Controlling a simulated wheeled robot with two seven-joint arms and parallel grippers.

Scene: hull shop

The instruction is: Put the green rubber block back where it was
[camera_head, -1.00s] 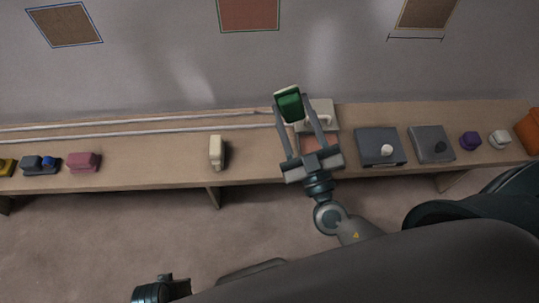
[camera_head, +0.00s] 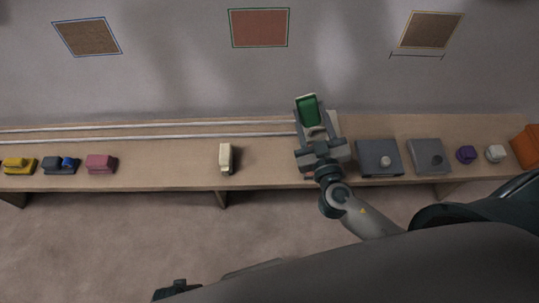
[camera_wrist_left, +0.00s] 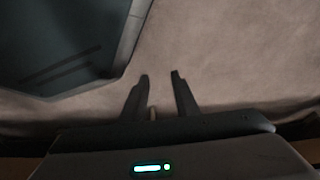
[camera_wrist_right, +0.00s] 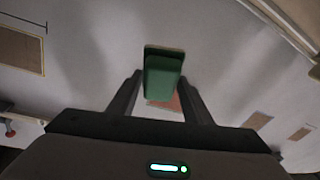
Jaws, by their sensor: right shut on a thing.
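The green rubber block (camera_head: 308,111) is held between the fingers of my right gripper (camera_head: 311,121). In the head view it shows in front of the wall's foot, at the back of the bench (camera_head: 270,165). The right wrist view shows the block (camera_wrist_right: 163,75) between the two fingertips, with a paler edge at its top. My right gripper hides part of a pale fixture (camera_head: 331,124) on the bench behind it. My left gripper (camera_wrist_left: 159,76) is open and empty over bare floor in the left wrist view.
Two grey plates (camera_head: 379,157) (camera_head: 428,156) with knobs stand right of my right gripper. A cream block (camera_head: 226,157) stands to its left. Pale rails (camera_head: 150,137) run along the bench's back. Three outlined patches (camera_head: 259,28) (camera_head: 87,37) (camera_head: 431,30) mark the wall.

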